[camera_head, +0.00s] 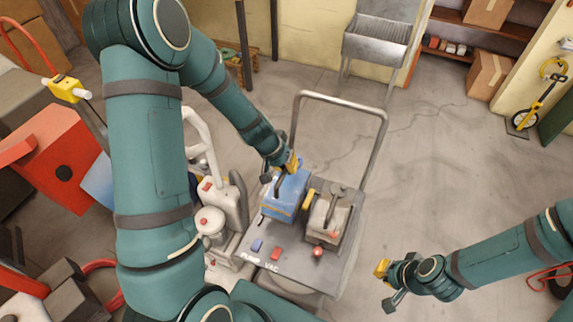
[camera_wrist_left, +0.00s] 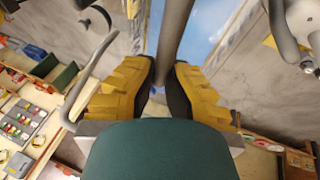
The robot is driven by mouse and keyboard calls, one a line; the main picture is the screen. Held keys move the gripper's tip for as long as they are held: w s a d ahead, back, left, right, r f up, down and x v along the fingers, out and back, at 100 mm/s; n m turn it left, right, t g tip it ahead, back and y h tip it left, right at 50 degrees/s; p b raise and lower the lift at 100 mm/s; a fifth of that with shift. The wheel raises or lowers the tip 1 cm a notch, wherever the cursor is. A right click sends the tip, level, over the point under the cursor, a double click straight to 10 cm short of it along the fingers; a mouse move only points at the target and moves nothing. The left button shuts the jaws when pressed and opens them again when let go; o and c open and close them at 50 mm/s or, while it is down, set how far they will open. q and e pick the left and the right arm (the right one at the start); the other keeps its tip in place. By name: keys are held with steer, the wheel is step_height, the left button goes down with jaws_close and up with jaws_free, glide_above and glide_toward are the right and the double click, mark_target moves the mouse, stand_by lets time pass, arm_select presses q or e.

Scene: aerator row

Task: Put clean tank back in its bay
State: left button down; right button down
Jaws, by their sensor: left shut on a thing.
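The blue tank (camera_head: 286,196) is at the left of the machine's grey top (camera_head: 262,232), which is lettered with "VAC". My left gripper (camera_head: 289,167) is shut on the tank's dark handle. In the left wrist view my left gripper (camera_wrist_left: 163,82) has its yellow fingers on both sides of a grey bar (camera_wrist_left: 173,35), with blue behind it. I cannot tell whether the tank is seated or slightly raised; its bay is hidden under it. A grey tank (camera_head: 328,217) stands just right of it. My right gripper (camera_head: 387,284) is open and empty, right of the machine.
A tall metal push handle (camera_head: 340,98) rises at the machine's far side. A pale upright machine (camera_head: 232,205) stands close on its left. Red and blue buttons lie on the near top. Open floor (camera_head: 440,180) lies to the right. A metal sink (camera_head: 377,43) stands behind.

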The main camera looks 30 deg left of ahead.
mark_target(288, 176)
arm_select(q)
steer(key=shift+w+f+b, duration=0.1)
steer(key=shift+f+b, duration=1.85)
steer(key=shift+f, duration=0.5)
steer(key=shift+b, duration=0.3)
steer(key=shift+f+b, duration=0.95)
steer(key=shift+b, duration=0.15)
stand_by(0.8)
steer(key=c, duration=1.1)
jaws_free()
steer(key=shift+o, duration=0.2)
steer(key=shift+s+f, duration=0.1)
steer(key=shift+s, duration=0.1)
